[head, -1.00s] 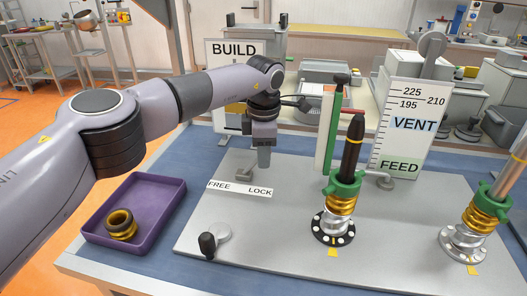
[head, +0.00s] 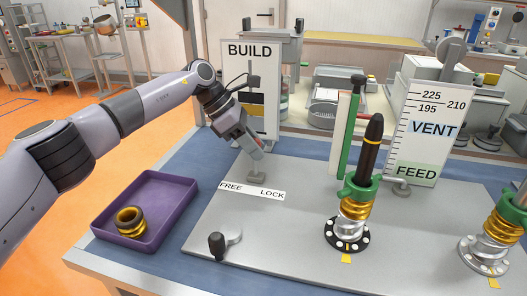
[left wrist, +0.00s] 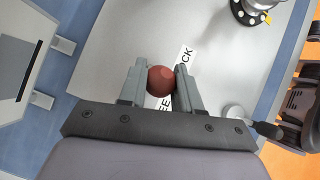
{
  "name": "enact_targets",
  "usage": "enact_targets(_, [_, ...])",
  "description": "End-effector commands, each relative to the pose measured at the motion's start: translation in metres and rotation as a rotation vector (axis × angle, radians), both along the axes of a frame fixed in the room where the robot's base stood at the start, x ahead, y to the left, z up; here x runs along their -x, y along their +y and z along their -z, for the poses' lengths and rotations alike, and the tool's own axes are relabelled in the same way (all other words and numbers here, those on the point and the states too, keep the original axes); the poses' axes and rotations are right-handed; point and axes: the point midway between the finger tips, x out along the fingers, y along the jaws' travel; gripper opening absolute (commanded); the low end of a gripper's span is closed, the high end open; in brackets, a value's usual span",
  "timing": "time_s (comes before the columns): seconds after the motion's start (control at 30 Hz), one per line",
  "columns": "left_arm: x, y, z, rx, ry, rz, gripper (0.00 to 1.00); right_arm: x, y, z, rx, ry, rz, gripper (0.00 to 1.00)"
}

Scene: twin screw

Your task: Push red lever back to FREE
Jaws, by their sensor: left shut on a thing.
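The red lever shows as a round red knob (left wrist: 165,83) in the left wrist view, between the two grey fingers of my left gripper (left wrist: 161,88). In the head view my left gripper (head: 256,148) slants down to the right, shut on the knob, just above the lever's grey base (head: 256,176). The lever's stem is mostly hidden, and its exact tilt is hard to tell. The white FREE/LOCK label (head: 252,191) lies in front of the base, FREE at left and LOCK at right. My right gripper is not in view.
The grey plate (head: 300,230) also carries a black-knobbed crank (head: 217,245) and two brass-and-green screw columns, one here (head: 357,205). A purple tray (head: 178,218) with a brass ring (head: 130,222) lies at left. The BUILD board (head: 250,70) stands close behind my gripper.

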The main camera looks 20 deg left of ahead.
Motion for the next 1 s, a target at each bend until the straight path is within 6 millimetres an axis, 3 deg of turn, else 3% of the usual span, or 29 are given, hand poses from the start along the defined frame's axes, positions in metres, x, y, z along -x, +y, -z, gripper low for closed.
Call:
enact_targets(0.43, [-0.001, 0.035, 0.014, 0.390, -0.004, -0.004, 0.00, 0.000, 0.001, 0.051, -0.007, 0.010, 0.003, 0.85])
enact_targets(1.0, [0.000, 0.049, 0.018, 0.590, -0.004, -0.001, 0.00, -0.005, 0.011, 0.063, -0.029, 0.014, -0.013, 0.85])
